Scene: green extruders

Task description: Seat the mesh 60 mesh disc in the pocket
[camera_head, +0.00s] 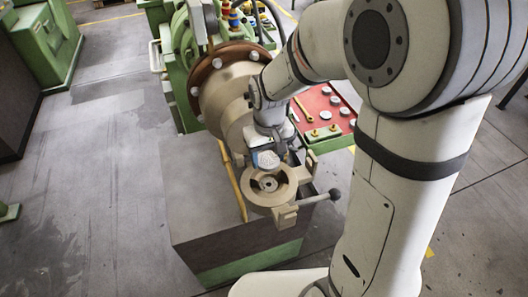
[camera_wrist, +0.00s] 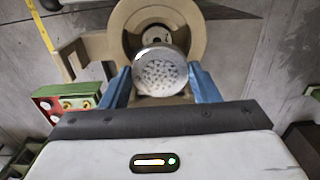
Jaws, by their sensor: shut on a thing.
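A round, silvery mesh disc (camera_wrist: 160,72) is held between the two blue fingers of my gripper (camera_wrist: 162,84) in the wrist view. It also shows in the head view (camera_head: 268,160), below my wrist. My gripper is shut on it. The tan ring with the pocket (camera_head: 268,186) stands open on its hinged holder just in front of and below the disc. In the wrist view the ring (camera_wrist: 190,25) is beyond the disc, which covers part of its centre. The disc appears apart from the pocket. Its mesh label cannot be read.
A large tan and brown flange (camera_head: 222,85) with bolts is behind my gripper. A red tray (camera_head: 325,105) with several discs and brass parts is at the right. A grey block (camera_head: 200,210) lies below.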

